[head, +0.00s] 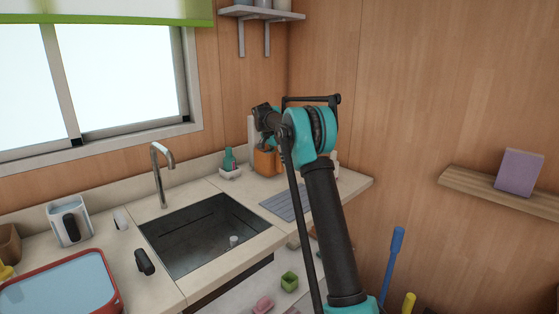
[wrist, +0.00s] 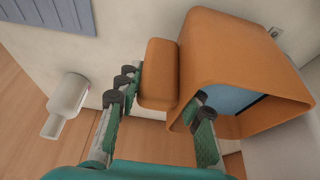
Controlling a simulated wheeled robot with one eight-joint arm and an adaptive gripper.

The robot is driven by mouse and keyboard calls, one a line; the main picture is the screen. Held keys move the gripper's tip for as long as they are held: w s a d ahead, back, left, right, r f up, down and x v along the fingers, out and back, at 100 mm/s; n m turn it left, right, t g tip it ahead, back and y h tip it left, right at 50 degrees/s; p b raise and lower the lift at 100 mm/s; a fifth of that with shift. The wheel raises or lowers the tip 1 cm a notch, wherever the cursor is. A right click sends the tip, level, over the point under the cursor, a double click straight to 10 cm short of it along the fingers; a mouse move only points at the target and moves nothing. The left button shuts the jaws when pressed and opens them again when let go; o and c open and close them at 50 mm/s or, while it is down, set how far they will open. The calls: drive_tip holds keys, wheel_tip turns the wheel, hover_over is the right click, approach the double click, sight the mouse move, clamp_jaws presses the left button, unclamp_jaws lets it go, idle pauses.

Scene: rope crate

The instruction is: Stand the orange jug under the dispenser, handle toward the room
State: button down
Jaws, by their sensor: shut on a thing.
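The orange jug (wrist: 228,48) fills the right of the wrist view, its wide opening turned toward the camera and a blue surface inside. Its blocky handle (wrist: 158,72) sticks out to the left. In the head view the jug (head: 265,163) is at the back corner of the counter, partly hidden by my arm. A tall white thing (head: 252,130) stands behind it; I cannot tell whether this is the dispenser. Whether the jug touches the counter is not clear.
A grey ribbed mat (head: 287,203) lies on the counter before the jug. A white bottle (wrist: 68,95) is left in the wrist view. The sink (head: 205,235) and tap (head: 160,170) are left of the jug. A teal bottle (head: 229,158) stands beside it.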

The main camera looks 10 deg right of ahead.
drive_tip(key=shift+f, duration=0.45)
drive_tip(key=c, duration=0.9)
unclamp_jaws()
drive_tip(key=shift+r, duration=0.1)
drive_tip(key=v, duration=1.1)
drive_tip(key=shift+r, duration=0.4)
drive_tip(key=shift+a, duration=0.1)
